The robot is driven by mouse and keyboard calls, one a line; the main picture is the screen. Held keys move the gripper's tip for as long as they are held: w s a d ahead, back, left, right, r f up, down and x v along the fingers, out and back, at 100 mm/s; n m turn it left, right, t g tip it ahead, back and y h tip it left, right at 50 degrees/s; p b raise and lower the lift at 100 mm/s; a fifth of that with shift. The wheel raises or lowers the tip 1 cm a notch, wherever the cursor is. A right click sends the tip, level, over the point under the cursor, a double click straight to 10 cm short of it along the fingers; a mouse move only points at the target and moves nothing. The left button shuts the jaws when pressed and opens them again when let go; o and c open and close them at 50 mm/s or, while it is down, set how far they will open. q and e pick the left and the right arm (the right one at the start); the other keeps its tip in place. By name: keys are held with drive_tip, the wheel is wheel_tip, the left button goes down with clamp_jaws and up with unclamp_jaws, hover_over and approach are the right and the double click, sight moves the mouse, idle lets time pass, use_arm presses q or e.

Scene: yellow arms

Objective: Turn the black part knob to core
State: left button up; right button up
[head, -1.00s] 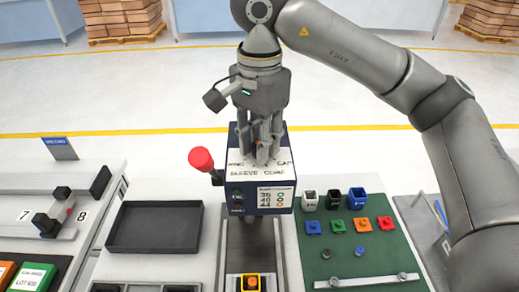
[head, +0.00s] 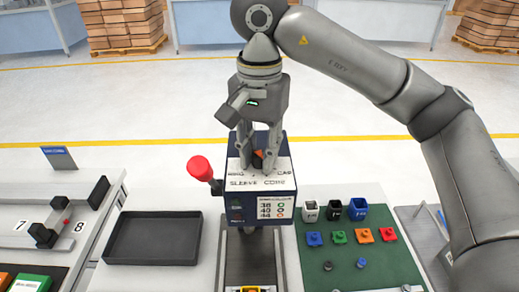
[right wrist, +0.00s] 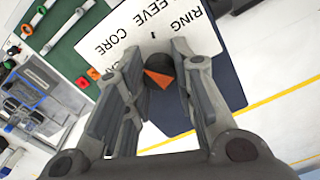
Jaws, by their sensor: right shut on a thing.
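The black part knob (head: 257,159) with an orange pointer is on the white top plate of a dark blue box (head: 236,198). The plate (head: 283,182) carries the labels SLEEVE and CORE along its front and others partly hidden behind the fingers. My right gripper (head: 258,163) comes down from above, its two fingers on either side of the knob, shut on it. In the right wrist view the knob (right wrist: 157,63) sits between the fingertips, and RING, SLEEVE and CORE are readable. I cannot tell which label the pointer faces. My left gripper is not in view.
A red-topped lever (head: 200,168) stands left of the box. An empty dark tray (head: 152,252) lies further left. Black, white and blue cups and several coloured blocks are on the green mat (head: 340,262) to the right.

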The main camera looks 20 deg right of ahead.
sight(259, 154)
drive_tip(key=shift+r, duration=0.1)
drive_tip(key=o, duration=1.1)
drive_tip(key=shift+c, duration=0.2)
wheel_tip(259, 154, up, 12)
